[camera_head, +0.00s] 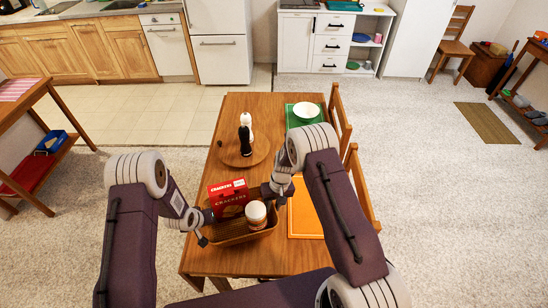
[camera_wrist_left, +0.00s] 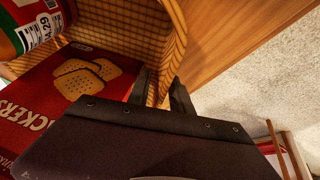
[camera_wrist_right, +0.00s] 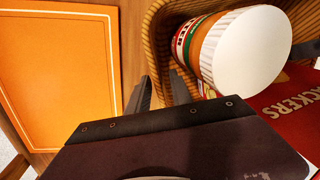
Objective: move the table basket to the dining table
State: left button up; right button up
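The table basket (camera_head: 233,239) is a brown woven basket at the near end of the wooden dining table (camera_head: 208,257). It holds a red crackers box (camera_head: 228,197) and a white-lidded jar (camera_head: 257,215). My left gripper (camera_head: 205,235) is at its left end, with the fingers on either side of the wicker wall (camera_wrist_left: 172,45). My right gripper (camera_head: 272,192) is at its right end, with its fingers also around the wall (camera_wrist_right: 158,50). Both appear shut on it. I cannot tell whether the basket's bottom touches the table.
An orange placemat (camera_head: 306,222) lies right of the basket. Farther back are a round wooden board (camera_head: 232,158) with two mills and a green placemat (camera_head: 291,122) with a white bowl (camera_head: 306,112). Chairs (camera_head: 341,118) line the table's right side. A side table (camera_head: 18,112) stands left.

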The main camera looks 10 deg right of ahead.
pick_arm(q)
jog(key=shift+r, duration=0.1)
jog(key=v, duration=1.2)
pick_arm(e)
notch_tip(320, 180, up, 12)
jog(key=d, duration=0.2)
jog(key=shift+f, duration=0.1)
